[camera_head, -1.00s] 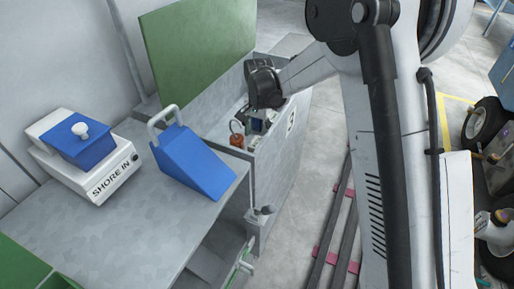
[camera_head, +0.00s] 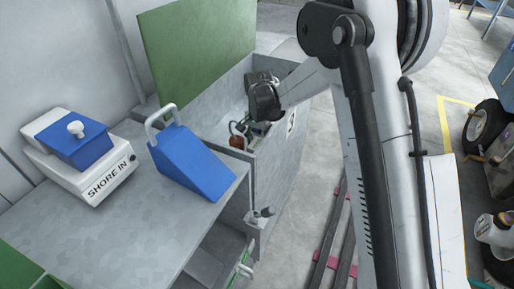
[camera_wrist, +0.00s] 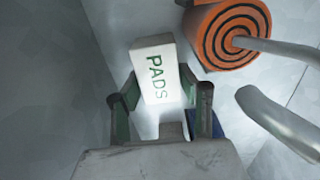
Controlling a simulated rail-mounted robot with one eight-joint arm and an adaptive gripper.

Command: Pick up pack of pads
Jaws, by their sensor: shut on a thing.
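The pack of pads (camera_wrist: 155,72) is a white block with green "PADS" lettering, in the middle of the wrist view. My gripper (camera_wrist: 163,98) has a finger on each side of it and is shut on it. The pack tilts slightly in the wrist view. In the head view my gripper (camera_head: 258,122) is down in the open grey bin (camera_head: 262,172), and its fingers and the pack are mostly hidden there by the wrist and the bin wall.
An orange and black coil (camera_wrist: 228,35) and a grey curved bar (camera_wrist: 282,122) are close to the pack's right. The bin's green lid (camera_head: 195,55) stands open behind. A blue wedge (camera_head: 192,165) and a "SHORE IN" box (camera_head: 95,188) are on the bench.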

